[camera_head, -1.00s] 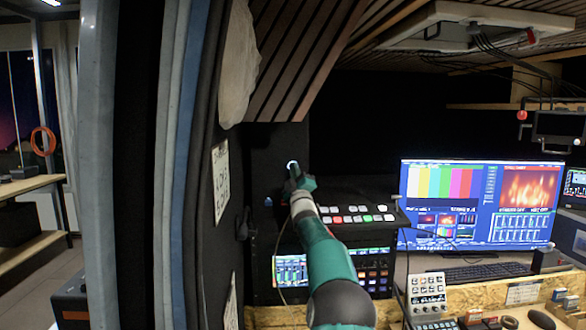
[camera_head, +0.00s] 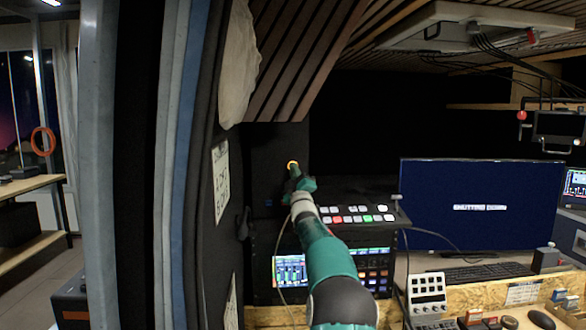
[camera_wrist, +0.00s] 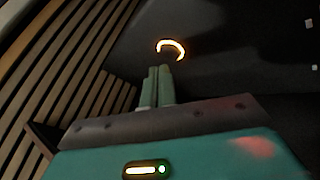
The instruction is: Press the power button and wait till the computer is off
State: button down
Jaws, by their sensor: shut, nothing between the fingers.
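The power button shows as a glowing orange ring (camera_head: 292,165) on a dark panel. It also shows in the wrist view as a partial orange ring (camera_wrist: 171,48), its lower part hidden behind my fingertips. My gripper (camera_head: 296,178) is shut and empty, its fingers pointing up at the ring. In the wrist view the closed fingers (camera_wrist: 158,78) end at or just below the ring; I cannot tell whether they touch it. The computer's large monitor (camera_head: 477,207) is plain dark blue with a small pale message box in its middle.
A control panel with lit buttons (camera_head: 350,215) and a rack screen (camera_head: 290,271) sit right by my arm. A dark wall with a paper sign (camera_head: 221,183) is close on the left. A slatted wooden panel (camera_head: 300,60) hangs above. A desk with a keyboard (camera_head: 487,272) is at the right.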

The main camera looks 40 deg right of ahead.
jog(key=shift+s+a, duration=0.1)
jog(key=shift+s, duration=0.1)
jog(key=s+a, duration=0.3)
jog(key=shift+s, duration=0.3)
dwell(0.4)
jog(key=shift+s, duration=0.1)
dwell(0.7)
